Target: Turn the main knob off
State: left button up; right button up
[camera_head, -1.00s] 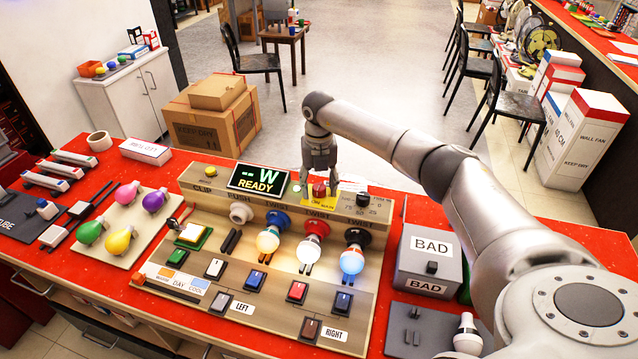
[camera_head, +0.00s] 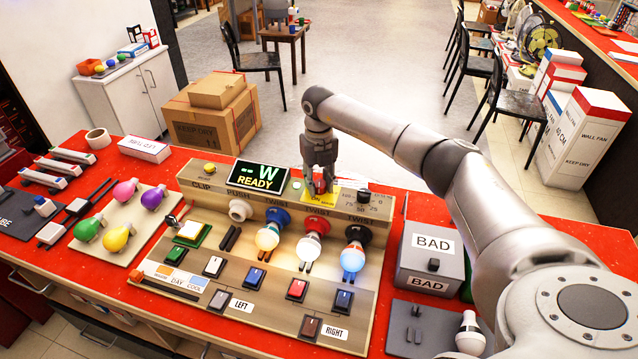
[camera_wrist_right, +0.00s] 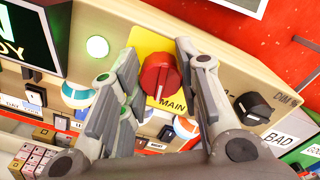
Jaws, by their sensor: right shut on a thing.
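The red main knob (camera_wrist_right: 159,76) sits on a yellow plate labelled MAIN (camera_wrist_right: 176,103) in the right wrist view. My right gripper (camera_wrist_right: 158,62) has one finger on each side of the knob and is shut on it. In the head view my right gripper (camera_head: 319,187) reaches down onto the top edge of the test panel (camera_head: 208,182) and mostly hides the knob. The display (camera_head: 258,177) reads "-- W READY", and a green light (camera_wrist_right: 97,46) beside the plate is lit. My left gripper is not in view.
A black dial (camera_head: 363,199) is close right of the knob. Below, three bulbs (camera_head: 267,237) glow in blue, red and black sockets. A grey BAD box (camera_head: 408,258) stands right of the panel. Loose coloured bulbs (camera_head: 118,238) lie to the left.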

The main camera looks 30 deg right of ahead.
aim_at(318, 182)
jog(key=n+b, duration=0.1)
jog(key=n, duration=0.2)
jog(key=shift+n+b, duration=0.3)
jog(key=n+b, duration=0.1)
jog(key=n, duration=0.2)
jog(key=shift+a+n, duration=0.1)
jog(key=shift+n, duration=0.2)
jog(key=n+b, duration=0.1)
jog(key=n, duration=0.3)
jog(key=shift+r, duration=0.1)
jog(key=shift+a+n+b, duration=0.1)
jog(key=shift+n+b, duration=0.45)
jog(key=shift+n, duration=1.45)
jog(key=shift+r, duration=0.1)
jog(key=o, duration=0.8)
jog(key=shift+o, duration=1.1)
jog(key=shift+s, duration=0.1)
notch_tip(318, 182, up, 12)
